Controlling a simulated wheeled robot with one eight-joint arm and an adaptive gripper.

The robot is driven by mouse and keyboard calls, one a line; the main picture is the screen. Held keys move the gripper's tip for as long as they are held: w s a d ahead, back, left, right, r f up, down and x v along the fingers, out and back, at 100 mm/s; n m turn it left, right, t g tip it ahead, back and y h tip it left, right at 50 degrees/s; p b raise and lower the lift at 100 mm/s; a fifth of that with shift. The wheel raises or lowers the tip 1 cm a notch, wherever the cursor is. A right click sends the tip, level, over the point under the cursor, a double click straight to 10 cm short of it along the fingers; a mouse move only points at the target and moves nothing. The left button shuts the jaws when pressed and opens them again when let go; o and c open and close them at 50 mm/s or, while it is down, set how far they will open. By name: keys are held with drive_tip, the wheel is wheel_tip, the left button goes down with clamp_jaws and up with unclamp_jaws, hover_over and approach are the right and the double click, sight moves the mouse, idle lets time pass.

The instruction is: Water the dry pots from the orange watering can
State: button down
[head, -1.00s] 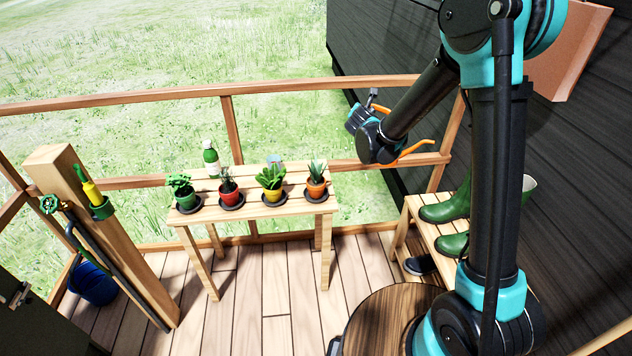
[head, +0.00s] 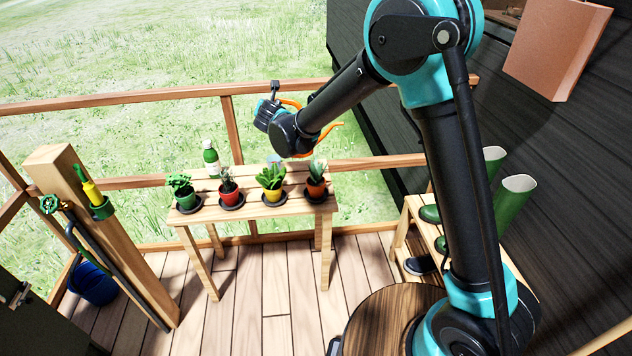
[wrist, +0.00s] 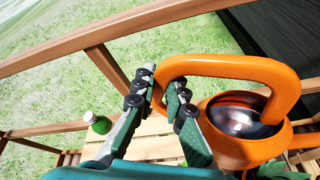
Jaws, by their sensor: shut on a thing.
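My gripper (wrist: 165,100) is shut on the handle of the orange watering can (wrist: 247,150) in the wrist view. In the head view only orange bits of the can (head: 332,133) show behind my arm, above the right end of the plant table. Potted plants stand in a row on dark saucers: a green pot (head: 187,200), a red pot (head: 229,196), a yellow pot (head: 272,194) and an orange pot (head: 316,188). I cannot tell which soil is dry. The can's spout tip is not clear.
The slatted wooden table (head: 250,213) also bears a green bottle (head: 211,158). A wooden railing (head: 130,97) runs behind it. A post with a tap (head: 48,204) stands left, a blue bucket (head: 95,285) beside it. Green boots (head: 515,205) stand right. The deck (head: 230,310) in front is clear.

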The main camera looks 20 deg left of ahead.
drive_tip(key=s+a+n+g+y, duration=0.1)
drive_tip(key=s+a+n+y, duration=0.1)
drive_tip(key=s+a, duration=0.85)
drive_tip(key=s+a+f, duration=0.1)
drive_tip(key=a+f, duration=0.3)
drive_tip(key=f, duration=0.1)
drive_tip(key=shift+s+f, duration=0.2)
